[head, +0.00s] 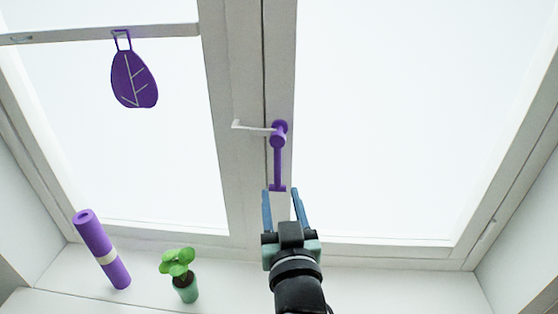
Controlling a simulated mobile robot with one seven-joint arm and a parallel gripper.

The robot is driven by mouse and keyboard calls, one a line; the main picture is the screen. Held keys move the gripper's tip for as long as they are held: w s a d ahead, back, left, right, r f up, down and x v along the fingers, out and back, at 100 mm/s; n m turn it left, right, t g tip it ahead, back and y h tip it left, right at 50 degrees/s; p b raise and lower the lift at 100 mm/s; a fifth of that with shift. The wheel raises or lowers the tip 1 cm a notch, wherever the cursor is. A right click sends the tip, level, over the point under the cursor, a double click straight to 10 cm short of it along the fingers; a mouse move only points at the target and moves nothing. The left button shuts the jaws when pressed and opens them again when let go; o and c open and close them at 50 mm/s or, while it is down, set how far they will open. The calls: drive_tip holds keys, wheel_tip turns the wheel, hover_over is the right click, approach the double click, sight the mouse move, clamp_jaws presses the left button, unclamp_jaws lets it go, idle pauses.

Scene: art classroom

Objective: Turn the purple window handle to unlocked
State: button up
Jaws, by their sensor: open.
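The purple window handle (278,160) is mounted on the window's middle frame post. Its round hub is at the top, and its lever points straight down. A thin white pointer (252,126) sticks out to the left from the hub. My gripper (282,192) is just below the handle with its two blue fingers open and pointing up. The lower end of the lever shows between or just above the fingertips. I cannot tell whether the fingers touch it.
A purple leaf ornament (134,80) hangs from the left crossbar. A purple roll (102,250) with a pale band leans at the left of the white sill (400,285). A small green potted plant (181,274) stands left of my arm. The right part of the sill is clear.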

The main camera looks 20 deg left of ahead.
sight(278, 173)
drive_tip(key=p+x, duration=0.3)
drive_tip(key=x, duration=0.6)
drive_tip(key=shift+w+d, duration=0.1)
drive_tip(key=shift+d, duration=0.05)
clamp_jaws()
idle(1.2)
